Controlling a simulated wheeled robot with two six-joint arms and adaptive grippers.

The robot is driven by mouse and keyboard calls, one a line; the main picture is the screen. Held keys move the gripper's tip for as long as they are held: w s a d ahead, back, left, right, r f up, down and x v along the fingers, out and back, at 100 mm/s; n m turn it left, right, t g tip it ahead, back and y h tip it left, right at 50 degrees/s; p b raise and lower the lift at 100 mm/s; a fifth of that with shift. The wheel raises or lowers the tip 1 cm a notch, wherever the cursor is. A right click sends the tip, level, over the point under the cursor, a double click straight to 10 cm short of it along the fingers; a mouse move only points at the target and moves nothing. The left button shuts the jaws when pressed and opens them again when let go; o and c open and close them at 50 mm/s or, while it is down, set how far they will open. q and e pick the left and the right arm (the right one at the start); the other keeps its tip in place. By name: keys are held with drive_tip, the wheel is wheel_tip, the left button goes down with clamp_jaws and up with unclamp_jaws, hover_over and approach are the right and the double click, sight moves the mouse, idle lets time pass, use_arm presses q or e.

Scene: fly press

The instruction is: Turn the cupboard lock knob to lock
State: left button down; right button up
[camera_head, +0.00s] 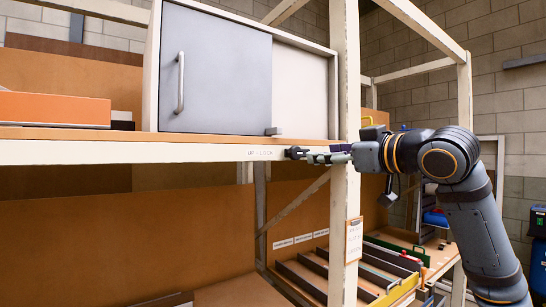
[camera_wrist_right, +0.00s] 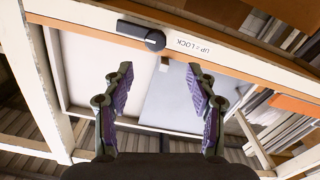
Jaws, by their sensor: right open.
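The dark lock knob (camera_head: 294,153) sits on the front edge of the cream shelf rail, below the cupboard (camera_head: 306,90). In the wrist view the knob (camera_wrist_right: 155,40) has a round end and a bar lying along the rail, away from the "UP = LOCK" label (camera_wrist_right: 193,47). The cupboard's grey door (camera_head: 215,75) covers its left part. My right gripper (camera_head: 318,157) comes in from the right at the rail. In the wrist view its two fingers (camera_wrist_right: 158,78) are apart and empty, with the knob beyond the tips. My left gripper is not in view.
A cream upright post (camera_head: 345,90) stands just behind my right gripper in the head view. A small grey block (camera_head: 273,131) sits at the door's lower right corner. An orange box (camera_head: 55,108) lies on the shelf at left. Lower trays (camera_head: 350,275) stand at bottom right.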

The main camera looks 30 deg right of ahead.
sight(297, 153)
drive_tip(key=w+p, duration=0.6)
drive_tip(key=w, duration=0.4)
drive_tip(key=shift+a, duration=0.15)
drive_tip(key=shift+w, duration=0.2)
drive_tip(key=shift+d+f, duration=0.1)
drive_tip(key=shift+d, duration=0.15)
drive_tip(key=shift+a, duration=0.1)
drive_tip(key=shift+c, duration=0.8)
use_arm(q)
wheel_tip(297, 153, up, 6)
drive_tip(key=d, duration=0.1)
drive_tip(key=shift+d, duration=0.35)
use_arm(e)
clamp_jaws()
